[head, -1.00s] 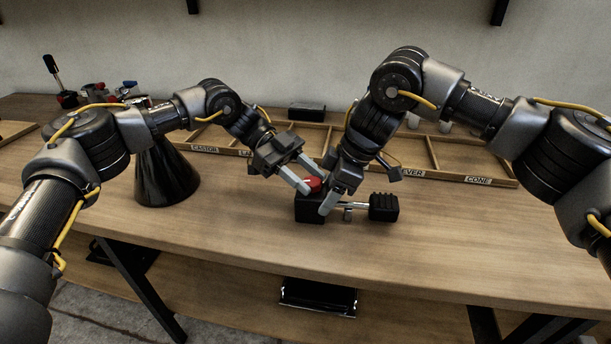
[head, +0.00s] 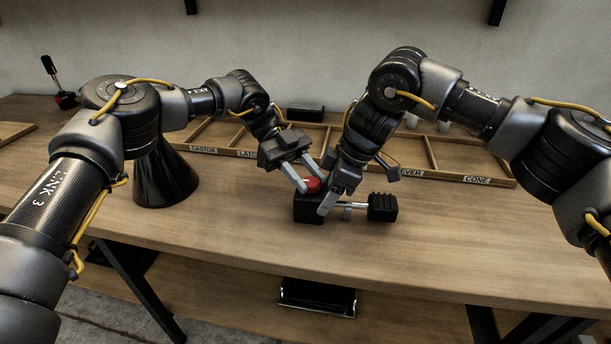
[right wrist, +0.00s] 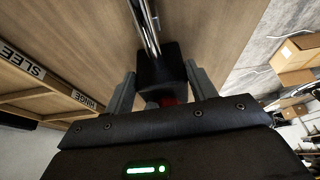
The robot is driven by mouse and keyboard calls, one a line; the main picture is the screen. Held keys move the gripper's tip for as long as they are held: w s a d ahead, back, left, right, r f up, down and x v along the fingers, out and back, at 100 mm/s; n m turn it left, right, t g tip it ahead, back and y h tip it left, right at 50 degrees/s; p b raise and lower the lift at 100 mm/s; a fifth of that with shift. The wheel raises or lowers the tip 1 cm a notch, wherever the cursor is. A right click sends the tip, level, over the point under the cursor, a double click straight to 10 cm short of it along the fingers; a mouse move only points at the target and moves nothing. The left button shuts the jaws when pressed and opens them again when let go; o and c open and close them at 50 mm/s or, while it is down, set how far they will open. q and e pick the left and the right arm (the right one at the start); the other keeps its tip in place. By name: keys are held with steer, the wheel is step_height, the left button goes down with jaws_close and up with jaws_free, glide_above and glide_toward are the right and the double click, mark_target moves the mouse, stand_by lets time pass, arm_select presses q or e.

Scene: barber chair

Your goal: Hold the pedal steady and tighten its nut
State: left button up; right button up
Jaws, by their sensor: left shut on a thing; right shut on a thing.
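The pedal is a black block (head: 306,211) with a metal bar (head: 348,205) running right to a ridged black pad (head: 382,207). It lies on the bench in the head view. The red nut (head: 313,184) sits on top of the block, partly hidden by fingers. My left gripper (head: 310,183) is shut on the red nut from above left. My right gripper (head: 325,200) is shut on the block near the bar. In the right wrist view the block (right wrist: 158,65) is between its two fingers, with a bit of red behind it.
A shallow divided wooden tray (head: 462,174) with labels stands behind the pedal. A black cone (head: 164,176) stands at left under my left arm. A small dark box (head: 306,112) sits at the back. The bench front is clear.

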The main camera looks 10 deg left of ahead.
steer(key=shift+a+r, duration=0.1)
arm_select(q)
steer(key=o, duration=0.7)
steer(key=v, duration=1.2)
steer(key=shift+r, duration=0.1)
arm_select(e)
steer(key=o, duration=1.5)
